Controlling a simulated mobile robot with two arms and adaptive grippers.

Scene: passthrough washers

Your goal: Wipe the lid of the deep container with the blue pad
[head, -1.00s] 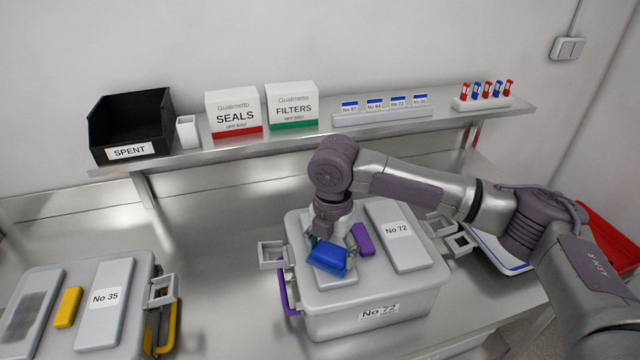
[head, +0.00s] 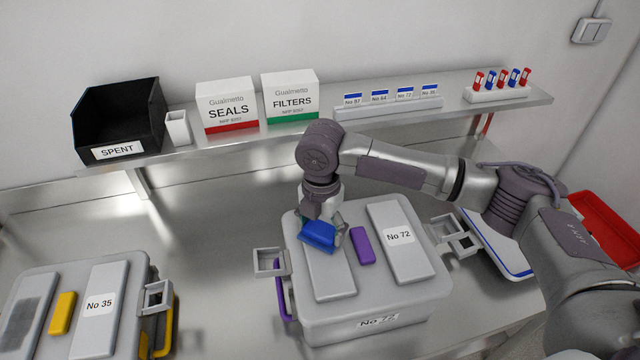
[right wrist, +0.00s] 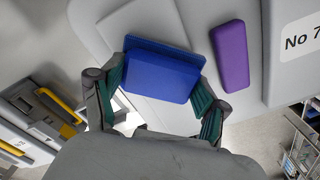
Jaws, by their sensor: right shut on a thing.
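The deep container (head: 375,325) is a grey box labelled No 72, standing on the steel bench. Its lid (head: 427,283) has two raised panels, with a purple block (head: 361,246) between them; the block also shows in the right wrist view (right wrist: 231,56). My right gripper (head: 320,232) is shut on the blue pad (head: 318,237), over the far part of the lid's left panel (head: 330,275). In the right wrist view the blue pad (right wrist: 160,75) sits between the fingers, against or just above the panel; I cannot tell which. My left gripper is not in view.
A second grey container (head: 140,265) labelled No 35, with yellow parts, stands at the left. Behind is a shelf (head: 225,143) with a black SPENT bin (head: 115,120) and boxes. A red tray (head: 600,225) and a blue-edged white tray (head: 495,245) lie right.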

